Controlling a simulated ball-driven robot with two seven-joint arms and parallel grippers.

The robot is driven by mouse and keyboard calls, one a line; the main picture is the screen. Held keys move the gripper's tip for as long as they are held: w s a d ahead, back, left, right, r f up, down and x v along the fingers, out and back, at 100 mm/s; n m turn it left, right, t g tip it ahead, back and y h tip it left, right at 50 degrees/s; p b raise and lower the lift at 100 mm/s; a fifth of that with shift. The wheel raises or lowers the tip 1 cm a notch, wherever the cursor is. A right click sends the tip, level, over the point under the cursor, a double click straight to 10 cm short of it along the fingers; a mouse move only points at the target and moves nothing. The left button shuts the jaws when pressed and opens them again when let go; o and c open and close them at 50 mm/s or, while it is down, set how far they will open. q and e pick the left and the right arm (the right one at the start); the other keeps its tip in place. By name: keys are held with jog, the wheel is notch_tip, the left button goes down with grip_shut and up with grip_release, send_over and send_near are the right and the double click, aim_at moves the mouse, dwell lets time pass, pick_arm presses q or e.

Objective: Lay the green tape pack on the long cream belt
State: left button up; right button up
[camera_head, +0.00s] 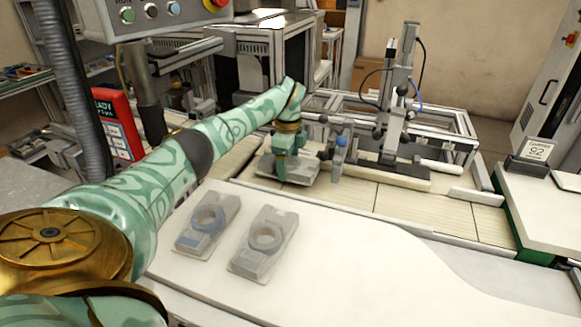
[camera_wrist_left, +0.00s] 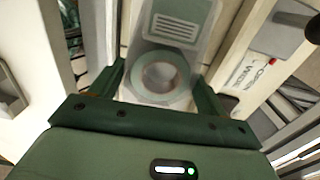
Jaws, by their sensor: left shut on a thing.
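My left gripper (camera_head: 283,165) is shut on the green tape pack (camera_head: 304,173), a flat clear pack. In the left wrist view the pack (camera_wrist_left: 178,29) shows a grey-green label and a round tape reel between the two fingers of the gripper (camera_wrist_left: 160,92). The long cream belt (camera_head: 400,207) runs across behind the white worktop. I cannot tell whether the pack touches the belt. My right gripper is not in view.
The belt's right part is clear.

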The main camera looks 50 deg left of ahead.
aim_at(288, 162)
pick_arm(q)
notch_tip(288, 162, down, 3)
jog(key=shift+w+f+b, duration=0.1)
jog(key=shift+b, duration=0.6)
jog(key=shift+r, duration=0.35)
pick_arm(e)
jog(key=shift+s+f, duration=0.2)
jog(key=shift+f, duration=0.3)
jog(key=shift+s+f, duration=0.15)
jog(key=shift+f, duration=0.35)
pick_arm(q)
jog(key=shift+f, duration=0.35)
jog(key=o, duration=0.8)
notch_tip(288, 162, up, 13)
jog(key=p, duration=0.4)
jog(key=shift+f, duration=0.15)
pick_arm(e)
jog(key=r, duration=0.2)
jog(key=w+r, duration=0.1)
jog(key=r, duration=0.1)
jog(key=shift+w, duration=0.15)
